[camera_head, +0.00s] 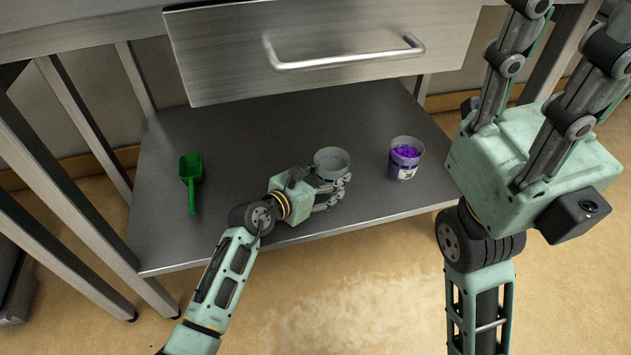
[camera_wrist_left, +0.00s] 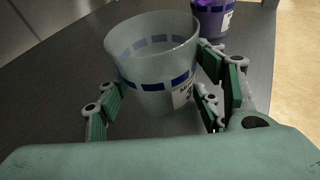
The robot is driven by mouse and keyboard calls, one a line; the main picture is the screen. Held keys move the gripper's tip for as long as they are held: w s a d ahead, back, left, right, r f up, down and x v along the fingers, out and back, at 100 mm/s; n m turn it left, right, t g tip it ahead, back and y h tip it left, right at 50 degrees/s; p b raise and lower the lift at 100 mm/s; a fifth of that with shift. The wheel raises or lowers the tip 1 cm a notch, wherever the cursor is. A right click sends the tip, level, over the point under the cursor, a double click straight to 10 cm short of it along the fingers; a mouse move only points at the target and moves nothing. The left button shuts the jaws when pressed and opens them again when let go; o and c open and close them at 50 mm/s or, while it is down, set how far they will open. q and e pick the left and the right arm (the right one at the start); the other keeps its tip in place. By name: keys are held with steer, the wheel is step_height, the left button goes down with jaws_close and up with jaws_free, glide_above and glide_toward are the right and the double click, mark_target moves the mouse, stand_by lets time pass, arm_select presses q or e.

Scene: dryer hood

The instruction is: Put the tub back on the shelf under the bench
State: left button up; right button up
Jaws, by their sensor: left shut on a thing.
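The tub, a translucent grey-white cup with a band of blue squares and a label, shows in the head view (camera_head: 331,158) and the left wrist view (camera_wrist_left: 158,62). My left gripper (camera_head: 334,186) is shut on it, with fingers on either side of its wall. The tub is roughly upright, open side up, over the middle of the dark metal shelf (camera_head: 250,130) under the bench. Whether its base touches the shelf cannot be told; the gripper hides its lower part. My right gripper (camera_head: 570,50) is open and empty at the upper right, in front of the bench.
A similar tub with purple contents (camera_head: 404,160) stands on the shelf to the right and also shows in the left wrist view (camera_wrist_left: 212,18). A green scoop (camera_head: 191,180) lies at the shelf's left. A drawer with a bar handle (camera_head: 345,58) overhangs the shelf.

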arm_select(q)
steer(key=shift+f, duration=0.25)
steer(key=shift+d+r, duration=0.1)
steer(key=o, duration=1.4)
